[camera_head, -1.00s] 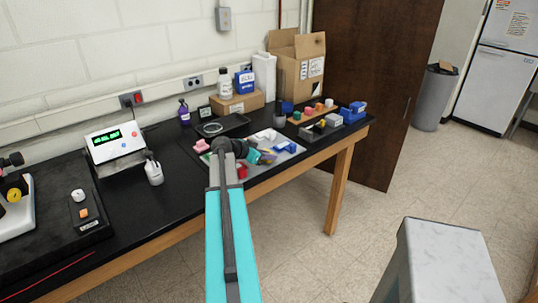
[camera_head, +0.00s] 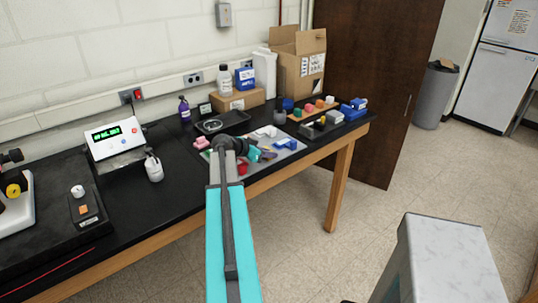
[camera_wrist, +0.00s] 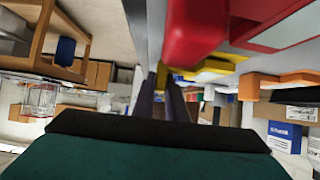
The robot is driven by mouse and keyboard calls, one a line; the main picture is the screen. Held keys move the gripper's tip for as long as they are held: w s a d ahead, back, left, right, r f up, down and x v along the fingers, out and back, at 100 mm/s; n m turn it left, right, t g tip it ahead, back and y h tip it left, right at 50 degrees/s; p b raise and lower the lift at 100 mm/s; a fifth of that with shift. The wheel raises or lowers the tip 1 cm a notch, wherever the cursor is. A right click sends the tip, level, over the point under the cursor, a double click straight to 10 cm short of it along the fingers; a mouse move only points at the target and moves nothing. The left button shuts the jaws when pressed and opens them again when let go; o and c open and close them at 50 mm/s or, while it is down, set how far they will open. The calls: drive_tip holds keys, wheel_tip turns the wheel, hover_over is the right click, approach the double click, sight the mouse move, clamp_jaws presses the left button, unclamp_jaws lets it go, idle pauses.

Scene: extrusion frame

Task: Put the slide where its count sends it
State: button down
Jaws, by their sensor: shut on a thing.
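My gripper (camera_head: 258,154) is at the end of my arm, low over the pale tray on the black bench. In the wrist view its two dark fingers (camera_wrist: 160,88) are close together. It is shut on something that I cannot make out. I cannot pick out a slide in either view. The grey-white tray (camera_head: 290,150) lies under and beside my gripper and holds small blue, red, yellow and white things. A white instrument (camera_head: 116,138) with a green-lit display stands on the left; its characters are too small to read.
A white bottle (camera_head: 154,168) stands in front of the instrument. A black tray (camera_head: 222,122) lies behind my gripper. On the right are a dark rack (camera_head: 318,129), a wooden strip (camera_head: 312,111) with coloured blocks and a cardboard box (camera_head: 298,68). The front bench between bottle and tray is clear.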

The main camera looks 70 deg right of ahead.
drive_tip(key=shift+f, duration=0.2)
drive_tip(key=c, duration=1.7)
unclamp_jaws()
drive_tip(key=shift+a, duration=0.15)
drive_tip(key=b+v, duration=0.4)
drive_tip(key=v, duration=0.9)
drive_tip(key=shift+w+a+r, duration=0.15)
drive_tip(key=shift+a+r, duration=0.05)
drive_tip(key=shift+r, duration=0.05)
drive_tip(key=shift+r, duration=0.1)
